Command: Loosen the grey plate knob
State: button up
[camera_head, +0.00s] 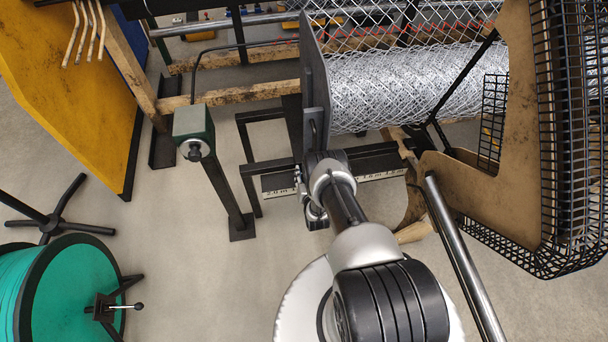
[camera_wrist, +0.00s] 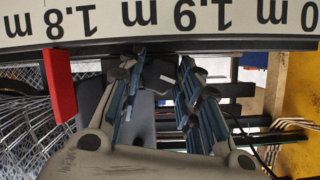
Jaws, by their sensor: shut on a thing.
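The dark grey plate (camera_head: 315,85) stands upright at the left end of the wire mesh roll in the head view. A dark grey surface (camera_wrist: 151,103) shows behind my fingers in the wrist view. My gripper (camera_wrist: 160,62) has its two blue-padded fingers pointing up the picture, their tips just under the measuring scale (camera_wrist: 215,20). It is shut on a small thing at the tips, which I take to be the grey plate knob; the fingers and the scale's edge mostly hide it. In the head view my arm covers the gripper and the knob.
A red marker (camera_wrist: 59,85) sits beside the scale, left of my fingers. The wire mesh roll (camera_head: 410,85) lies to the right of the plate. A green-topped post (camera_head: 194,128) stands to the left. A brown panel with a black cage (camera_head: 520,150) stands at right.

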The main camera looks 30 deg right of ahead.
jog(key=shift+a+f+n+h, duration=0.1)
jog(key=shift+n+h, duration=0.8)
jog(key=shift+n, duration=0.5)
jog(key=shift+a+f+n+h, duration=0.1)
jog(key=shift+n+h, duration=0.8)
jog(key=shift+n, duration=0.5)
jog(key=o, duration=1)
jog(key=shift+r, duration=0.1)
jog(key=shift+o, duration=0.2)
jog(key=v, duration=1.2)
jog(key=shift+r, duration=0.15)
jog(key=shift+w, duration=0.1)
